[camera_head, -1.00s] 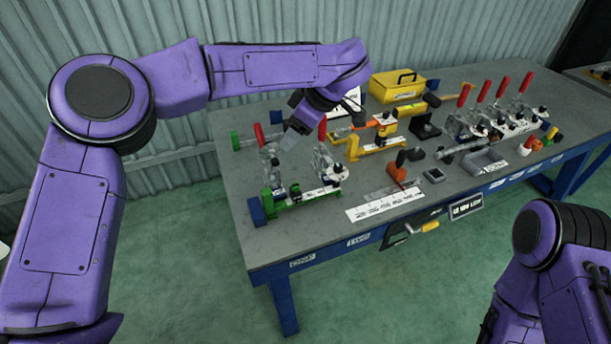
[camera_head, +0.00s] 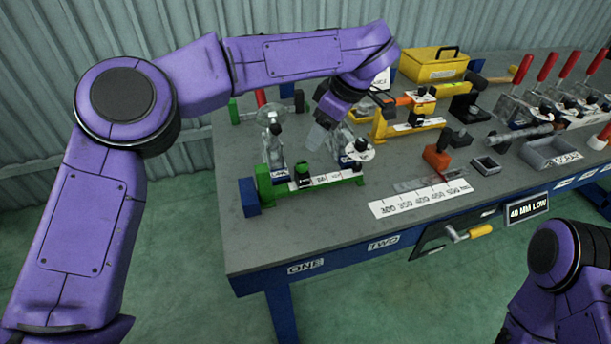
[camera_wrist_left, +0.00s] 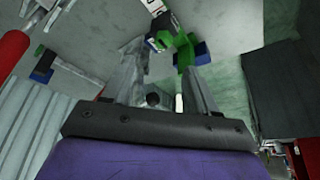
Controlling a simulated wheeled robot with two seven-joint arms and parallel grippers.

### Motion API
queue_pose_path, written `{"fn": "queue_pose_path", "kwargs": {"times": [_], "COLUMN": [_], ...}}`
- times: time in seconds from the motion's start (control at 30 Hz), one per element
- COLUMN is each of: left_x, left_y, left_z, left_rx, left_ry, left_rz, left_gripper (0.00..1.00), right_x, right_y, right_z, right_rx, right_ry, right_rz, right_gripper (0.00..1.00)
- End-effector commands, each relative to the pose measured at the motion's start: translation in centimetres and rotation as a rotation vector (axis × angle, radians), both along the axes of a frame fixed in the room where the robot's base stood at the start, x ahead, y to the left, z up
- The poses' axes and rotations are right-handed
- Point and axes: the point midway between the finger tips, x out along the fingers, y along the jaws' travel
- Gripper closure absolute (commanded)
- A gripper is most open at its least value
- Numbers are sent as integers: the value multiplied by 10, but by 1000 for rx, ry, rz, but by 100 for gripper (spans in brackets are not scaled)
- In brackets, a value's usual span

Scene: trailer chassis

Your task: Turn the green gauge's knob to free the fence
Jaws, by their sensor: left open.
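The green gauge (camera_head: 325,183) lies near the front left of the workbench, with a white scale along it and a blue block at its left end. The fence cannot be told apart clearly. My left gripper (camera_head: 317,137) is open and empty, pointing down above and behind the gauge, apart from the knob. In the left wrist view the fingers (camera_wrist_left: 162,82) are spread, with part of the green gauge (camera_wrist_left: 182,48) beyond them. My right gripper is out of frame.
Metal toggle clamps (camera_head: 272,145) stand close behind the gauge, partly hidden by my left gripper. A yellow gauge (camera_head: 410,117) and a yellow toolbox (camera_head: 433,66) stand further back. A white scale strip (camera_head: 420,198) lies to the right. The bench front between is clear.

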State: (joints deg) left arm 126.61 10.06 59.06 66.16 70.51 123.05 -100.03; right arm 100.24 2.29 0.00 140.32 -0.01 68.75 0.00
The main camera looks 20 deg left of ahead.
Motion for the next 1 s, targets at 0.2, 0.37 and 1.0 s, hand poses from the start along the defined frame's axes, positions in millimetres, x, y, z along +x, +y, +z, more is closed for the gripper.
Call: {"fn": "queue_pose_path", "kwargs": {"times": [0.2,0.37,1.0], "left_x": [2,4,6], "left_y": [12,26,41], "left_z": [-31,-65,-97], "left_rx": [-2,-2,-1], "left_ry": [3,4,-1], "left_rz": [-1,0,3], "left_gripper": [42,42,78], "right_x": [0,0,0], "right_y": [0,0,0], "right_z": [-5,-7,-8], "right_rx": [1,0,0], "right_ry": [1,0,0], "right_rz": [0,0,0], "right_gripper": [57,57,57]}}
